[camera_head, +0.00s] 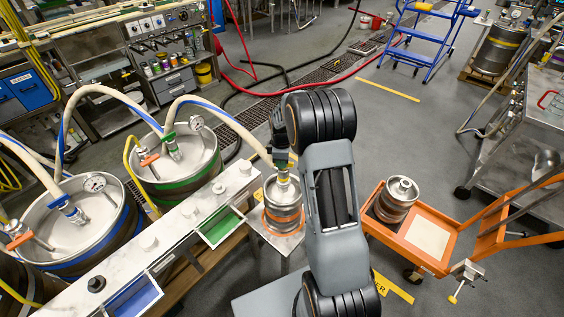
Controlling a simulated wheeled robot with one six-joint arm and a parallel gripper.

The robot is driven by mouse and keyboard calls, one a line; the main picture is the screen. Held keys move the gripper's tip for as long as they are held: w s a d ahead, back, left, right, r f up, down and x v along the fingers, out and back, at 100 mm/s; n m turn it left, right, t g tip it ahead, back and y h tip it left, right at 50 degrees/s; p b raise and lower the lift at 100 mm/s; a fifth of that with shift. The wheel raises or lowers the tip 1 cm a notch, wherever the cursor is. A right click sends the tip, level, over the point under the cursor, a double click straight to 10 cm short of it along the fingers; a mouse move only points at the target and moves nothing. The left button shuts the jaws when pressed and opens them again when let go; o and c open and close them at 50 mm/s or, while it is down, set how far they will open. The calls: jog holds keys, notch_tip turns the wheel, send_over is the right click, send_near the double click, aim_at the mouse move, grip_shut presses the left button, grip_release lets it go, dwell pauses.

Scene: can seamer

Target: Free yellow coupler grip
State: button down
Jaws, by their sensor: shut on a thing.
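The yellow coupler (283,178) stands upright on top of a small steel keg (284,214) with an orange band, in the middle of the view. A pale yellowish hose runs to it from the left. My gripper (281,155) is just above the keg, shut on the upper part of the coupler. My dark wrist hides part of the grip, and the fingertips are too small to make out clearly. Whether the coupler is still seated in the keg neck cannot be told.
Large kegs with a green band (183,188) and a blue band (105,247) stand left, with couplers and hoses. A white-topped bench (180,222) is beside the small keg. An orange cart (428,262) carrying another small keg (396,199) is right. Hoses cross the floor behind.

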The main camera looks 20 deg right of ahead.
jog(key=shift+n, duration=0.9)
jog(key=c, duration=1.2)
grip_release()
jog(key=shift+r, duration=0.1)
notch_tip(320, 180, up, 14)
jog(key=shift+f, duration=0.15)
